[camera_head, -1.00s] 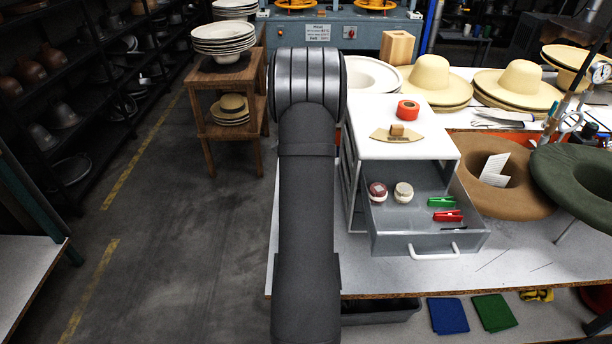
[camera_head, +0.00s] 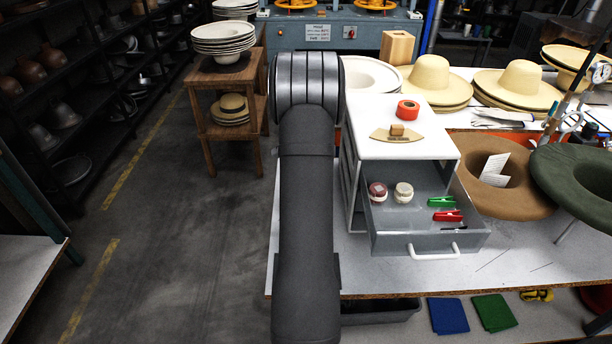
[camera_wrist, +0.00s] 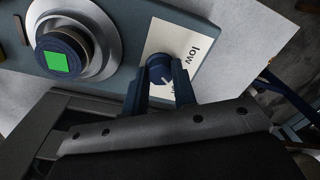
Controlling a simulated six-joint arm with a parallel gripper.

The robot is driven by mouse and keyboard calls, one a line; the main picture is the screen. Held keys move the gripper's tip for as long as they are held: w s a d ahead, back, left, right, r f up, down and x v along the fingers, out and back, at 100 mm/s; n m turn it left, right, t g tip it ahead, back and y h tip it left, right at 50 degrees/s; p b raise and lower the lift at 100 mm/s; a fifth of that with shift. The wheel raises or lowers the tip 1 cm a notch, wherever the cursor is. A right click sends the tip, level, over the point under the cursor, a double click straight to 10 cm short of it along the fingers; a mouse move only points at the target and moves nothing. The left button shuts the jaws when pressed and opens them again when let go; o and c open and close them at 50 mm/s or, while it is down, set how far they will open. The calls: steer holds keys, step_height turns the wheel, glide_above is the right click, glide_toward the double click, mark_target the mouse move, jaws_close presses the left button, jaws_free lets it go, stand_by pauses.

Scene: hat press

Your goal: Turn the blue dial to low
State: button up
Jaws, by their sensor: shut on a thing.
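The blue dial (camera_wrist: 159,68) sits on a white label plate (camera_wrist: 192,30) on a blue-grey panel in the wrist view. The word "low" is printed on the plate beside the dial, and more lettering nearer my gripper is partly hidden. A light pointer mark shows on the dial, pointing away from "low" toward the partly hidden lettering. My gripper (camera_wrist: 160,83) is shut on the dial, with one dark blue finger on each side of it. In the head view my arm hides the dial and the gripper.
A bright green square on a dark round knob (camera_wrist: 58,55) in a grey ring stands left of the dial. In the head view, an open drawer (camera_head: 425,243) holding tins and clips juts out right of my arm. Hats (camera_head: 433,75) stand behind it on the table.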

steer(key=shift+n, duration=0.4)
steer(key=n, duration=0.6)
steer(key=shift+n, duration=0.3)
steer(key=n, duration=0.6)
steer(key=shift+n, duration=0.3)
steer(key=o, duration=1)
steer(key=shift+g, duration=0.3)
steer(key=shift+r, duration=0.1)
step_height(320, 180, up, 17)
steer(key=shift+d+r, duration=0.15)
steer(key=shift+d, duration=0.25)
